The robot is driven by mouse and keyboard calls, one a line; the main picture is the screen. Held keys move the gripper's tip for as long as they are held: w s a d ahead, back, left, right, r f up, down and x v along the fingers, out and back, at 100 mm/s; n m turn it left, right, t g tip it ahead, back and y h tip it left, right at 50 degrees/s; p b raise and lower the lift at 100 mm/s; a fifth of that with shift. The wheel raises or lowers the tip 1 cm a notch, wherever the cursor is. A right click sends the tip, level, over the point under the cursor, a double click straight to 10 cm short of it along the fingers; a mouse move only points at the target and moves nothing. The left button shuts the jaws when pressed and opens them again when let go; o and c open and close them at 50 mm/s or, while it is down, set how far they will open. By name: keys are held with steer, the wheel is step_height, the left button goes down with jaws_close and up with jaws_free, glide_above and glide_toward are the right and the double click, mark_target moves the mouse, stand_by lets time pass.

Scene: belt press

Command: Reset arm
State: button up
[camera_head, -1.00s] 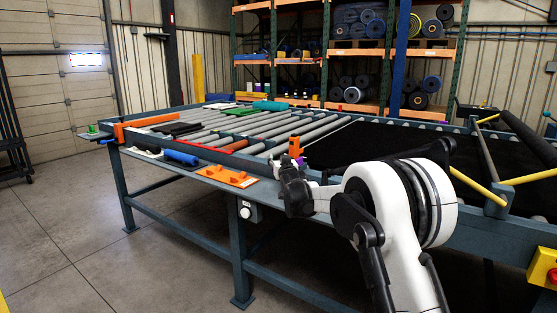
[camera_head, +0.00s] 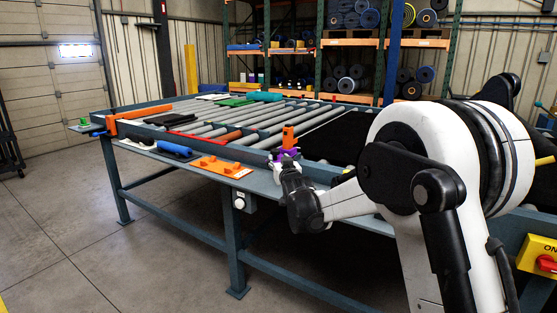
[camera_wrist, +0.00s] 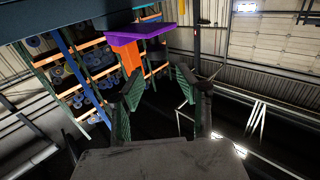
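My gripper (camera_head: 284,164) is held at the front edge of the roller table, near an orange piece (camera_head: 288,138) with a purple base (camera_head: 287,154). In the wrist view, my gripper (camera_wrist: 160,85) has its green-padded fingers spread apart with nothing between them. The purple part (camera_wrist: 143,32) and the orange part (camera_wrist: 131,57) show beyond the fingertips, apart from them. Whether the gripper touches the purple base cannot be told from the head view, where the fingers are small and dark.
The roller table (camera_head: 190,190) carries an orange plate (camera_head: 221,166), a blue roll (camera_head: 174,148) and an orange bar (camera_head: 144,111). A red-and-yellow switch box (camera_head: 540,258) is at the right. Shelving with rolls (camera_head: 345,55) stands behind. The floor at the front left is clear.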

steer(key=s+d+r+m+g+h, duration=0.1)
steer(key=s+d+r+g+h, duration=0.15)
steer(key=s+d, duration=0.75)
steer(key=s+d+r+m+g+h, duration=0.1)
steer(key=s+d+r+g, duration=0.15)
steer(key=s+d, duration=0.7)
steer(key=s+d+f+g, duration=0.1)
steer(key=s+f, duration=0.3)
steer(key=s, duration=0.8)
steer(key=s+d+f+m+g+h, duration=0.1)
steer(key=s+d+f, duration=0.3)
steer(key=s, duration=0.8)
steer(key=s+d+f+g, duration=0.2)
steer(key=s+f+g, duration=0.1)
steer(key=s, duration=0.9)
steer(key=shift+d+f+h, duration=0.25)
steer(key=shift+f+h, duration=0.1)
steer(key=shift+f, duration=0.05)
